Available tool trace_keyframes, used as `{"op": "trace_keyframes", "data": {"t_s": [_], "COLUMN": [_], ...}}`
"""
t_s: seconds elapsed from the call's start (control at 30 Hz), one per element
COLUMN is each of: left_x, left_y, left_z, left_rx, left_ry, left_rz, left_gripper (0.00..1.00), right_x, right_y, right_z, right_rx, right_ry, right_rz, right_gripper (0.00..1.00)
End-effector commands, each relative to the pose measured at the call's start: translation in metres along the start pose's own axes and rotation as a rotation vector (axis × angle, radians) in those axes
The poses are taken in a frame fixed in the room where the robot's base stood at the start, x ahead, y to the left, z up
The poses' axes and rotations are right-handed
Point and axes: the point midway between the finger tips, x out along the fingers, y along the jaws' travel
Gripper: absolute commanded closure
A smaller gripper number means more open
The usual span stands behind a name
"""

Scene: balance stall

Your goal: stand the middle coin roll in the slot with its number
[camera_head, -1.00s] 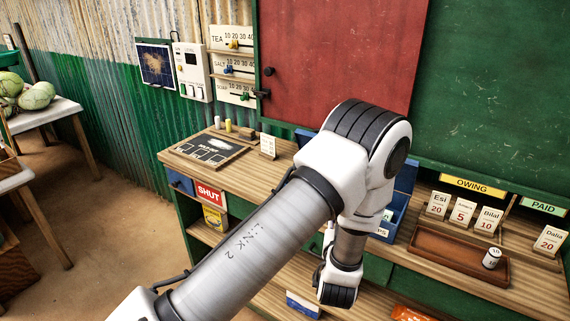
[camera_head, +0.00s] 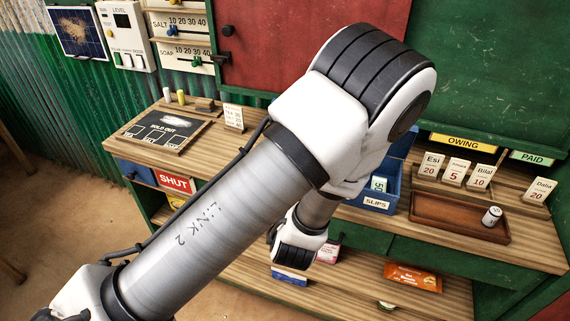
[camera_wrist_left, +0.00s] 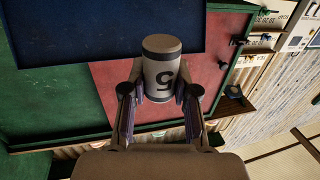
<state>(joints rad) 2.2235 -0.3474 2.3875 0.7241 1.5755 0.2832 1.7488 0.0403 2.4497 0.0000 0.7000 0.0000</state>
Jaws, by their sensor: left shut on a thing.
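In the left wrist view my left gripper (camera_wrist_left: 160,88) is shut on a pale coin roll (camera_wrist_left: 161,60), gripped between both fingers. The roll has a plain tan end and a dark 5, which appears upside down in this view. In the head view my left arm crosses the middle and its wrist hangs in front of the counter; the fingers and held roll are hidden. Another coin roll (camera_head: 492,216) stands in the brown wooden tray (camera_head: 440,212); its number is too small to read. No numbered slot can be made out. My right gripper is not in view.
A blue SLIPS box (camera_head: 376,203) stands on the counter, partly behind my arm. Name cards (camera_head: 454,172) stand behind the tray under the OWING sign (camera_head: 464,143). A SOLD OUT board (camera_head: 163,131) lies at the left. An orange packet (camera_head: 413,277) lies on the lower shelf.

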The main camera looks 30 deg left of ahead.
Motion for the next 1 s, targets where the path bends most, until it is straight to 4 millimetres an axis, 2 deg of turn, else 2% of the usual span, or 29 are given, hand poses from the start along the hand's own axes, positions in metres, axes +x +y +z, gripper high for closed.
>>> {"op": "trace_keyframes", "data": {"t_s": [0.03, 0.1, 0.13, 0.17, 0.37, 0.5, 0.6, 0.67, 0.9, 1.0], "left_x": [0.003, 0.004, 0.011, 0.018, 0.062, 0.101, 0.119, 0.124, 0.126, 0.126], "left_y": [-0.002, -0.004, -0.008, -0.011, -0.032, -0.049, -0.056, -0.058, -0.058, -0.058], "left_z": [0.013, 0.013, 0.003, 0.000, 0.002, 0.006, 0.009, 0.012, 0.047, 0.048], "left_rx": [-0.004, -0.004, -0.008, -0.009, -0.009, -0.006, -0.002, -0.001, 0.002, 0.000], "left_ry": [0.006, 0.005, -0.003, -0.004, -0.001, 0.000, 0.000, 0.000, -0.001, 0.001], "left_rz": [-0.002, 0.001, -0.003, -0.004, -0.006, -0.005, -0.001, 0.001, 0.003, 0.003], "left_gripper": [1.00, 1.00, 1.00, 1.00, 1.00, 1.00, 1.00, 1.00, 1.00, 1.00], "right_x": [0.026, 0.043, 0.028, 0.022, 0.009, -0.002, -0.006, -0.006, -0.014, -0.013], "right_y": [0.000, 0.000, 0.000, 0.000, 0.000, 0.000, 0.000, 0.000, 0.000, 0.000], "right_z": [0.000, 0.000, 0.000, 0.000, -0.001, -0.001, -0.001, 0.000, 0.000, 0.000], "right_rx": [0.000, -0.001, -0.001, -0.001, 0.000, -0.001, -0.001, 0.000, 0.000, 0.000], "right_ry": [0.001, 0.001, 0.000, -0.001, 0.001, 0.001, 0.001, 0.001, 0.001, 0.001], "right_rz": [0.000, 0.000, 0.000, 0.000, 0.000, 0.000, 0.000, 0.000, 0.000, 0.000], "right_gripper": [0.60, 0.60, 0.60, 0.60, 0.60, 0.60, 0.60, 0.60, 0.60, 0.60]}}
